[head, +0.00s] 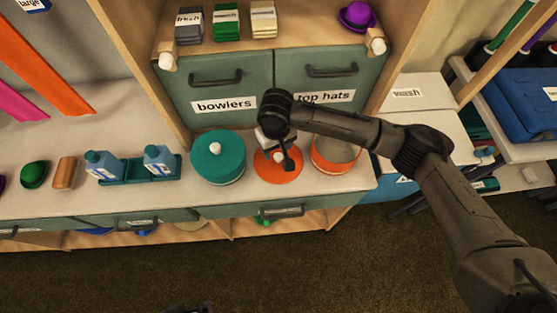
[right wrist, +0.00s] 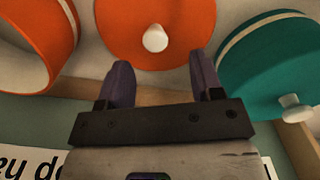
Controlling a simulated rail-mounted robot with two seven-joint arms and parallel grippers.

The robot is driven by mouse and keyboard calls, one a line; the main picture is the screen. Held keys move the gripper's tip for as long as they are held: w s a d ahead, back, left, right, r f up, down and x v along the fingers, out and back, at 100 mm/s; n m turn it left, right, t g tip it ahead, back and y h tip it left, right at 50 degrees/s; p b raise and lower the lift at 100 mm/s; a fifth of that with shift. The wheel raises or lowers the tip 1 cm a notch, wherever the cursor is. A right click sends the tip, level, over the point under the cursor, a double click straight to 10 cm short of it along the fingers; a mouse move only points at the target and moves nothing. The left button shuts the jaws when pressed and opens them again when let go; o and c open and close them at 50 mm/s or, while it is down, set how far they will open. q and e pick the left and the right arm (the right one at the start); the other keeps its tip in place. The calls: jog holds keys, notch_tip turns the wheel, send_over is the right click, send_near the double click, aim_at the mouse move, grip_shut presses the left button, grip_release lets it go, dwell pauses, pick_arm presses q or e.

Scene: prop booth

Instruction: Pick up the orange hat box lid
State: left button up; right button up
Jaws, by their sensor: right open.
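The orange hat box lid (head: 279,177) lies flat on the counter between the teal hat box and the open orange hat box (head: 335,153). In the right wrist view the lid (right wrist: 178,30) shows its pale round knob (right wrist: 155,38) near the top middle. My right gripper (head: 287,160) is above the lid and covers part of it in the head view. In the right wrist view its two fingers (right wrist: 162,77) are spread and empty, with the knob ahead of the gap between them.
The teal hat box (head: 218,156) with a white knob stands just left of the lid. Drawers labelled bowlers (head: 224,104) and top hats rise behind.

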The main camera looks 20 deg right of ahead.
aim_at(279, 156)
jog(key=shift+d+f+b, duration=0.15)
jog(key=shift+f+b, duration=0.35)
jog(key=shift+f, duration=0.7)
jog(key=shift+d+f+b, duration=0.15)
jog(key=shift+f+b, duration=0.35)
jog(key=shift+f, duration=1.2)
jog(key=shift+r, duration=0.1)
jog(key=c, duration=1)
jog(key=shift+c, duration=0.2)
jog(key=shift+r, duration=0.1)
